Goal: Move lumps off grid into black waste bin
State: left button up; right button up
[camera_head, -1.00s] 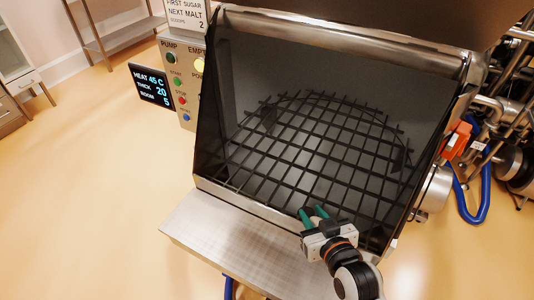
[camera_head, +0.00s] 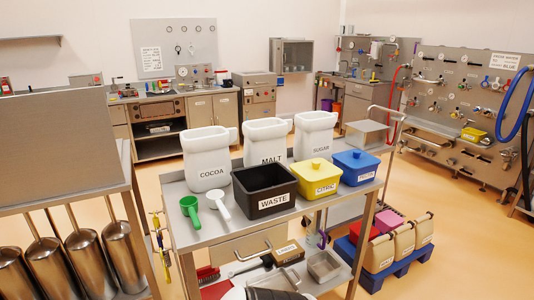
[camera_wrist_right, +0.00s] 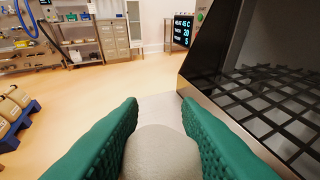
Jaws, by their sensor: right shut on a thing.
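In the right wrist view my right gripper (camera_wrist_right: 160,130) has its two green ribbed fingers shut on a pale grey rounded lump (camera_wrist_right: 160,155). The lump's lower part is cut off by the picture edge. The hopper's dark grid (camera_wrist_right: 275,105) is to the right in that view, apart from the gripper. I see no lump on the visible part of the grid. The black waste bin (camera_head: 249,202), labelled WASTE, stands on the cart top in the head view. Its inside is dark, with no contents I can make out. My left gripper is in neither current view.
On the steel cart (camera_head: 207,233), white COCOA (camera_head: 207,157), MALT (camera_head: 265,145) and SUGAR (camera_head: 315,135) tubs stand behind the bin. A yellow CITRIC box (camera_head: 315,182) and a blue box (camera_head: 357,168) stand right of it, green (camera_head: 190,212) and white (camera_head: 219,204) scoops left.

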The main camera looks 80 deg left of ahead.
aim_at(255, 215)
jog(key=k+j+u, duration=0.15)
jog(key=j+u, duration=0.15)
jog(key=u, duration=0.15)
jog(key=k+j+u, duration=0.15)
jog(key=j+u, duration=0.15)
jog(key=u, duration=0.15)
jog(key=j+u, duration=0.85)
jog(key=k+l, duration=0.05)
jog(key=l, duration=0.05)
